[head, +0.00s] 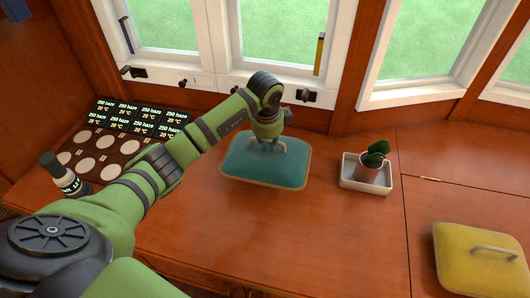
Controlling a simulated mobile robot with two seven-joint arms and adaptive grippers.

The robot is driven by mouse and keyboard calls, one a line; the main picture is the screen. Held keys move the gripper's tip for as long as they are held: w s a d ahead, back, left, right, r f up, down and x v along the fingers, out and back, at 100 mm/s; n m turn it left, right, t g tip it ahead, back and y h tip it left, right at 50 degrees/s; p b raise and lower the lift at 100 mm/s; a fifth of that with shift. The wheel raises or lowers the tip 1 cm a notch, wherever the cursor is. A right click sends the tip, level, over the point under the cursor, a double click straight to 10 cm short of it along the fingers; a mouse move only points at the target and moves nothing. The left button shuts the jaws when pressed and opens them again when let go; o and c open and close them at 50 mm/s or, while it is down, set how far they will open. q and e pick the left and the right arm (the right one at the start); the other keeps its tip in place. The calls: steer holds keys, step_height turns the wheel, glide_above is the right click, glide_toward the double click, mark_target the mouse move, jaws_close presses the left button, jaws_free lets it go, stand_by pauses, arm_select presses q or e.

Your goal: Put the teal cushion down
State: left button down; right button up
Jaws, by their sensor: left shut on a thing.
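The teal cushion (262,168), a rounded rectangle with a pale edge and a handle on top, is in the middle of the head view. My left gripper (270,143) is over its top and shut on it at the handle; the wrist partly hides the far edge. The cushion is over the wooden surface (290,240) below the window; I cannot tell whether it touches the wood. My right gripper is not in view.
A white tray with a small potted plant (371,163) stands right of the cushion. A yellow cushion (480,262) with a handle lies at the lower right. A labelled board (122,135) and dark bottle (58,172) are at left. Wood in front is clear.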

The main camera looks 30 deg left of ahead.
mark_target(265, 152)
arm_select(q)
steer(key=shift+s+a+f, duration=0.3)
steer(key=shift+s+f, duration=0.05)
steer(key=shift+f, duration=2)
steer(key=c, duration=1.2)
jaws_free()
step_height(265, 152, up, 12)
steer(key=s, duration=0.2)
steer(key=shift+s+d+p, duration=0.15)
steer(key=shift+d+p, duration=0.15)
steer(key=shift+p, duration=0.1)
